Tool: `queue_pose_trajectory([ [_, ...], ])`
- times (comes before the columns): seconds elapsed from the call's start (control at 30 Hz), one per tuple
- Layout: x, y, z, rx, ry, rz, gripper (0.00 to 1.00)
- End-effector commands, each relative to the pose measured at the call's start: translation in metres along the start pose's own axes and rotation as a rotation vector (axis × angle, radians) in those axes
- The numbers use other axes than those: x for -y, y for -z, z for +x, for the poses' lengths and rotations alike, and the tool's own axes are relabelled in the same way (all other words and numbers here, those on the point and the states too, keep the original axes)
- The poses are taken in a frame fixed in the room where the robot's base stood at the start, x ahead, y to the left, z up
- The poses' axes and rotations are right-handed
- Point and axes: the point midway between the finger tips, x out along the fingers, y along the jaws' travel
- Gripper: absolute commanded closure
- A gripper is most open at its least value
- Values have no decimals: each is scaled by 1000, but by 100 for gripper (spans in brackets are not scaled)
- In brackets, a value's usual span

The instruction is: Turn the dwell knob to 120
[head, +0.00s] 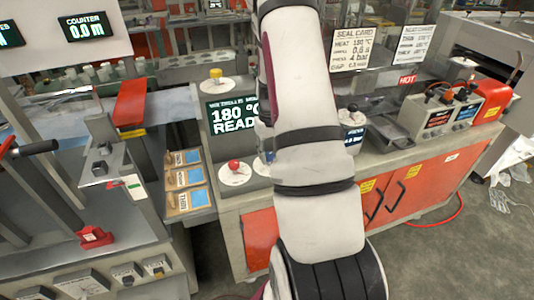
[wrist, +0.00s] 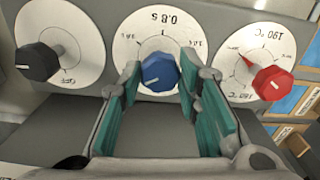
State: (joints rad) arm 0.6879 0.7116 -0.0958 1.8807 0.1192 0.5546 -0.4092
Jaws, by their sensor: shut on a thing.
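The blue knob (wrist: 160,72) sits on a white round dial marked 0.8 s in the wrist view, where the lettering appears upside down. Its white line points down and slightly left in that view. My gripper (wrist: 160,80) has its two teal-padded fingers on either side of the blue knob and is shut on it. The smaller dial marks are too small to read surely. No dial in view clearly reads 120. In the head view my arm hides the gripper and most of this knob.
A red knob (wrist: 272,83) on a 190 °C dial is close right of my gripper; a black knob (wrist: 38,62) on an OFF dial is to the left. The head view shows a display (head: 233,117) reading 180 °C READY and wooden trays (head: 186,180).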

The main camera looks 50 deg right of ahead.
Motion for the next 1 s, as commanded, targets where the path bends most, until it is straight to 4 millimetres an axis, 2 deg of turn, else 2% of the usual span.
queue_pose_trajectory([
  [0.7,1,2,1,-2,-1,677,97],
  [1.0,1,2,1,-2,0,907,97],
])
